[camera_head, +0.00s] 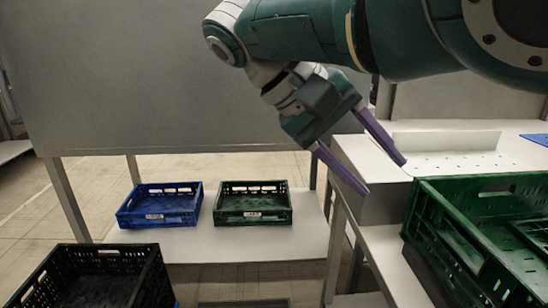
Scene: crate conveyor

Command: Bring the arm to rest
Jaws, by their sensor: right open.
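My right arm reaches across the top of the head view from the right. Its gripper (382,177) has two long purple fingers that point down and to the right. They are spread apart with nothing between them. The gripper hangs in front of the white table at the right, left of and above a green crate (436,209). My left gripper is not in the picture.
A blue crate (159,216) and a dark green crate (252,217) stand side by side on a low white shelf (240,246). A black crate (128,272) is at the lower left. The white table (352,158) carries a raised plate (446,141). A grey panel (120,90) stands behind.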

